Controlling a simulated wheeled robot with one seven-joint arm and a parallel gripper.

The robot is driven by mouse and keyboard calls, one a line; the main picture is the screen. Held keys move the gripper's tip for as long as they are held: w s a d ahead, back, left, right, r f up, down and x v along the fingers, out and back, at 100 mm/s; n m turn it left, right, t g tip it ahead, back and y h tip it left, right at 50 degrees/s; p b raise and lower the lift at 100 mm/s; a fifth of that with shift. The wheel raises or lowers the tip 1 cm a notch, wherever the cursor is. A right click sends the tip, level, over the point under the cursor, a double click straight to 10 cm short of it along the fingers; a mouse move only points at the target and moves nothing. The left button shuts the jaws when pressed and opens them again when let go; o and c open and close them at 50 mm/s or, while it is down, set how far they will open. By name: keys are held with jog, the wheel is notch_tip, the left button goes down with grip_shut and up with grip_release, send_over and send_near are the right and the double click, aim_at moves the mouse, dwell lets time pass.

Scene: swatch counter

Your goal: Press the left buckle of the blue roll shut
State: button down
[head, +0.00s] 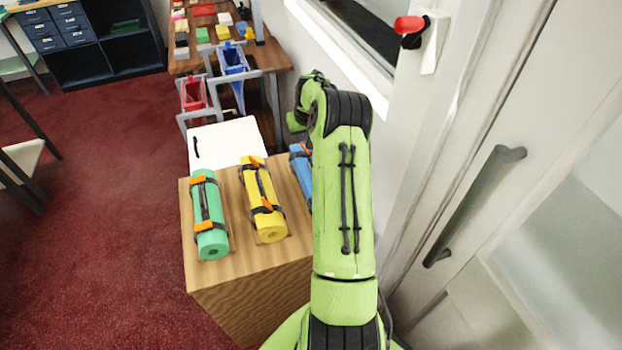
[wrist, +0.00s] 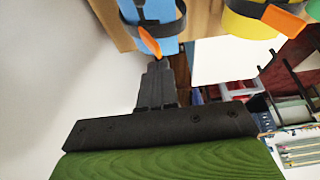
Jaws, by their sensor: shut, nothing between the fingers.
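The blue roll (head: 304,172) lies on the wooden counter at the right, mostly hidden behind my arm in the head view. It also shows at the top of the wrist view (wrist: 160,11), with a black strap around it. An orange buckle lever (wrist: 149,41) sticks out from that strap, tilted. Part of an orange buckle (head: 297,149) shows at the far end of the roll in the head view. My gripper (wrist: 156,64) is shut and empty, its tips very close to the orange lever; contact cannot be told. The head view hides my gripper behind the arm.
A yellow roll (head: 266,219) and a green roll (head: 211,230), both with orange buckles, lie left of the blue roll on the wooden counter (head: 255,282). A white panel (head: 228,142) is behind them. A door and wall stand close at the right.

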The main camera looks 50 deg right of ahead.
jog(key=shift+f+b, duration=0.4)
jog(key=shift+f, duration=0.2)
jog(key=shift+w+a+f+b, duration=0.1)
jog(key=shift+a+f+b, duration=0.05)
jog(key=shift+f+b, duration=0.65)
jog(key=shift+w+a+f+b, duration=0.15)
jog(key=shift+f+b, duration=0.4)
jog(key=shift+f, duration=0.4)
jog(key=shift+r, duration=0.1)
notch_tip(320, 180, up, 8)
jog(key=p, duration=0.5)
jog(key=shift+p, duration=0.3)
